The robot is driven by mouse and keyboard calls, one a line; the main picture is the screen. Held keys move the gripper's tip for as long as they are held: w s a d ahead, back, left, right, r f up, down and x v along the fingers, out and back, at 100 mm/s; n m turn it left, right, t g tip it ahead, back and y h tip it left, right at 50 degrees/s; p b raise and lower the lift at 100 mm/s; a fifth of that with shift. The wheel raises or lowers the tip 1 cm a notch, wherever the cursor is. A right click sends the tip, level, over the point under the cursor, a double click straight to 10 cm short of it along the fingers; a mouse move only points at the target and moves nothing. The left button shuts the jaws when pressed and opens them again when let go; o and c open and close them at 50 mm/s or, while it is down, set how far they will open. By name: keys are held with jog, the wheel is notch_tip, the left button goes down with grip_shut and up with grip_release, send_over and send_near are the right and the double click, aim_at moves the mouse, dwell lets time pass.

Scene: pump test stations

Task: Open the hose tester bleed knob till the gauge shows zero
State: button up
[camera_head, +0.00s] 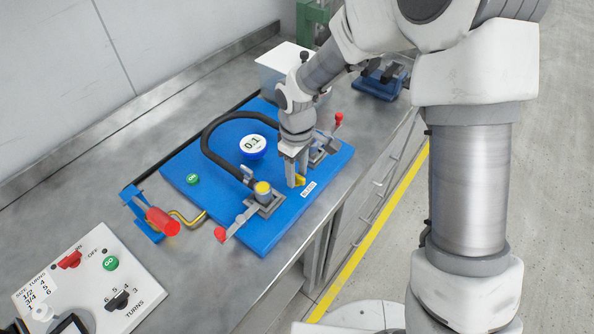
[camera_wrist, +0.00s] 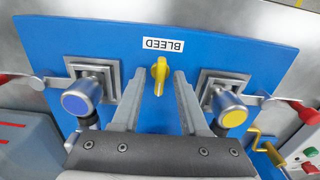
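The yellow bleed knob (camera_head: 300,181) sits near the front edge of the blue hose tester board (camera_head: 270,235), beside a BLEED label. In the wrist view the knob (camera_wrist: 160,76) lies between the fingertips of my gripper (camera_wrist: 160,72), with a visible gap on each side. My gripper (camera_head: 294,178) is open and points down at the knob; in the head view a finger partly hides the knob. The round gauge (camera_head: 252,144) on the board reads 0.1. A black hose (camera_head: 212,150) curves behind the gauge.
A clamp with a yellow-capped fitting (camera_head: 263,190) stands left of the knob, and another clamp (camera_head: 325,146) right of it. A white box (camera_head: 283,68) stands behind.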

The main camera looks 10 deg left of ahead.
aim_at(297, 175)
notch_tip(297, 175, up, 17)
jog(key=p, duration=0.1)
jog(key=shift+r+p, duration=0.2)
jog(key=shift+p, duration=0.2)
dwell(0.4)
jog(key=s+d+r+m+t, duration=0.1)
jog(key=s+d+r+m, duration=0.25)
jog(key=d, duration=0.25)
jog(key=s+d+r+m+t, duration=0.2)
jog(key=s+d+r, duration=0.2)
jog(key=d+r, duration=0.15)
jog(key=s+d+m+t, duration=0.2)
jog(key=s+d+m, duration=0.4)
jog(key=s+d, duration=0.2)
jog(key=shift+s+d+t, duration=0.3)
jog(key=shift+s+d, duration=0.1)
jog(key=shift+s, duration=0.4)
jog(key=shift+m, duration=0.25)
dwell(0.8)
